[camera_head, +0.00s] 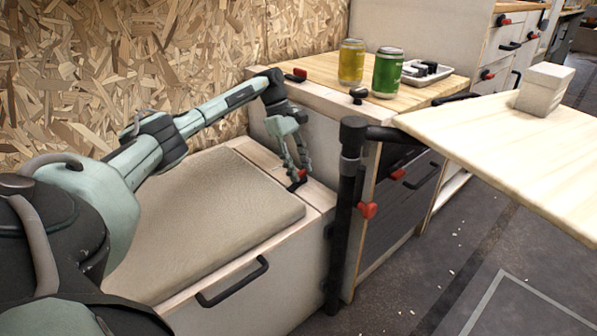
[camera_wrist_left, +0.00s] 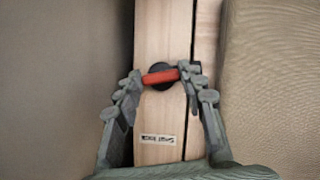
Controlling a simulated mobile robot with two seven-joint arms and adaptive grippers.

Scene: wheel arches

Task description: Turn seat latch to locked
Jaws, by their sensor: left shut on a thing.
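The seat latch has a red handle on a round black base, set in the wooden edge beside the seat cushion. In the left wrist view the red latch handle (camera_wrist_left: 161,77) lies crosswise, slightly tilted, between the two fingertips. My left gripper (camera_wrist_left: 160,82) is shut on it, with a finger at each end of the handle. In the head view my left gripper (camera_head: 297,170) points down at the latch (camera_head: 300,176), and its fingers partly hide it. A small printed label (camera_wrist_left: 158,139) sits on the wood near the latch; its text is hard to read. My right gripper is not in view.
The seat cushion (camera_head: 215,200) lies beside the latch on a bench with a black handle (camera_head: 232,282). A black post (camera_head: 347,200) carries a wooden tabletop (camera_head: 500,140). A yellow can (camera_head: 351,62) and a green can (camera_head: 387,72) stand on the cabinet behind.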

